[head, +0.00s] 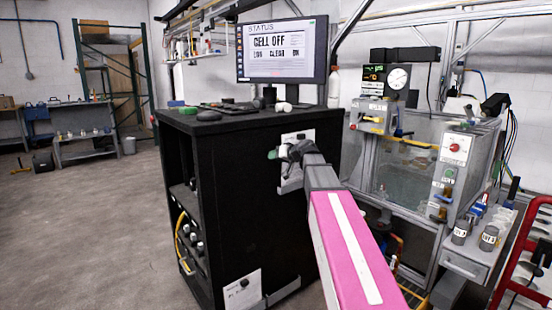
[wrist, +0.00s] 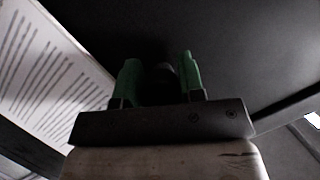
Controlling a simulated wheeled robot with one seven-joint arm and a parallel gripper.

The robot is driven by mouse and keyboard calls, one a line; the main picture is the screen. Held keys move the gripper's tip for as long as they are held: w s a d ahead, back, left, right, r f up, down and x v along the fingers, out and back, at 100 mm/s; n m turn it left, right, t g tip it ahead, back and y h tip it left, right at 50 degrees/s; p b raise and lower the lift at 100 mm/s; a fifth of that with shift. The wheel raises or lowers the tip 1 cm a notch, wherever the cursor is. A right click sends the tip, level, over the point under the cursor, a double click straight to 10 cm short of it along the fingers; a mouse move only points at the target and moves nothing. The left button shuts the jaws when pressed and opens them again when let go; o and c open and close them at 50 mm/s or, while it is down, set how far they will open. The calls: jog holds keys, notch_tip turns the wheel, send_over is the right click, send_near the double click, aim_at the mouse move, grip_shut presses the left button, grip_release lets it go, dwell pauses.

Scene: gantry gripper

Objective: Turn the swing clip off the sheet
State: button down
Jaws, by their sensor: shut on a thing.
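The sheet (head: 298,136) is on the side of the black cabinet, partly hidden behind my arm and gripper (head: 284,152). In the wrist view the printed sheet (wrist: 45,75) fills the left side, tilted, with rows of dark lines. My gripper also shows there (wrist: 160,66), its two green fingers on either side of a small dark piece, which looks like the swing clip (wrist: 164,74). The fingers are shut on it. The clip is very dark against the black panel, so its shape and whether it overlaps the sheet cannot be made out.
The black cabinet (head: 240,170) carries a monitor (head: 283,50) and small items on top. A second sheet (head: 243,291) with a dark knob is low on the cabinet. A clear-walled machine (head: 405,170) stands close to the right of my arm. Floor (head: 90,220) is free at left.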

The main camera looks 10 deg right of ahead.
jog(key=n+t+h, duration=0.1)
jog(key=n+h, duration=0.1)
jog(key=n, duration=0.2)
jog(key=shift+d+h, duration=0.15)
jog(key=shift+h, duration=0.25)
jog(key=n+t+h, duration=0.1)
jog(key=n, duration=0.1)
jog(key=n+t+h, duration=0.1)
jog(key=n, duration=0.1)
jog(key=shift+w+d, duration=0.15)
jog(key=shift+w, duration=0.05)
jog(key=shift+r+n, duration=0.1)
jog(key=shift+n, duration=0.2)
jog(key=c, duration=0.7)
grip_release()
jog(key=shift+c, duration=0.2)
jog(key=v, duration=1)
jog(key=shift+s, duration=0.45)
